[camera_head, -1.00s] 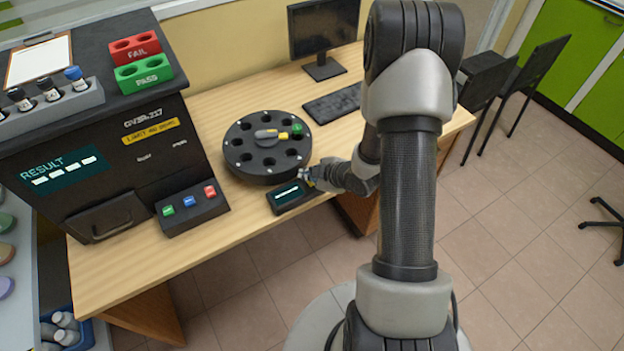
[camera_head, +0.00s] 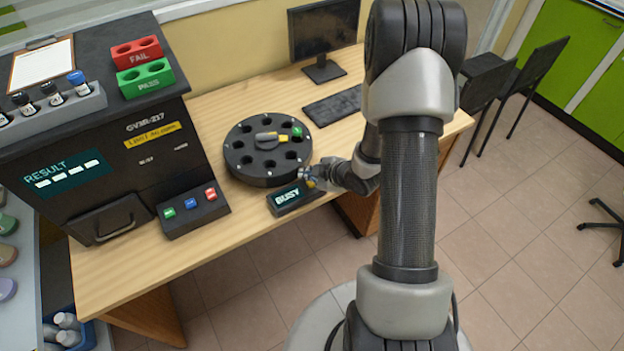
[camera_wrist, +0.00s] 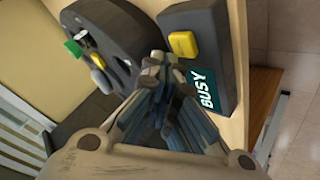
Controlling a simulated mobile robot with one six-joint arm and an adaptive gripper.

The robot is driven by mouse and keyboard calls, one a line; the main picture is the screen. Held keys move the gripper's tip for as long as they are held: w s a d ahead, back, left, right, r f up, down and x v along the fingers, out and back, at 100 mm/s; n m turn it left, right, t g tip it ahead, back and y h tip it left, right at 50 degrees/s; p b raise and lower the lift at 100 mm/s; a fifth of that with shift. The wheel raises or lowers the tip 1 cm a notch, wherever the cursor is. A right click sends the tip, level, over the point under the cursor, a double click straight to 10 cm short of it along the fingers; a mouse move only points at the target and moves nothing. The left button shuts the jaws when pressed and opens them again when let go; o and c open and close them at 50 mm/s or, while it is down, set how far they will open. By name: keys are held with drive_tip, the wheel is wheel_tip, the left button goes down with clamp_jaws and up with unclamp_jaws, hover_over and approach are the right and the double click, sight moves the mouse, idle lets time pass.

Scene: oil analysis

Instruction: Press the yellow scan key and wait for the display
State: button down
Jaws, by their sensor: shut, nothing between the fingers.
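The small dark scanner box (camera_head: 283,207) sits at the front edge of the wooden desk, and its display (camera_head: 287,197) reads "BUSY". The display (camera_wrist: 203,91) also reads "BUSY" in the wrist view. The yellow scan key (camera_wrist: 184,44) shows in the wrist view on the same box, beyond the display. My gripper (camera_head: 309,177) is at the box's right end in the head view. In the wrist view my gripper (camera_wrist: 158,60) has its fingers together and empty, close beside the yellow key. I cannot tell whether the tips touch the key.
A black carousel (camera_head: 262,172) with round holes stands behind the box. A keypad (camera_head: 193,211) with green, blue and red buttons lies to the left, by the big analyzer (camera_head: 150,160). A keyboard (camera_head: 335,104) and monitor (camera_head: 324,30) are behind.

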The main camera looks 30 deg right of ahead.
sight(310, 184)
idle(0.3)
drive_tip(key=shift+r+p, duration=1.9)
drive_tip(key=shift+r, duration=0.65)
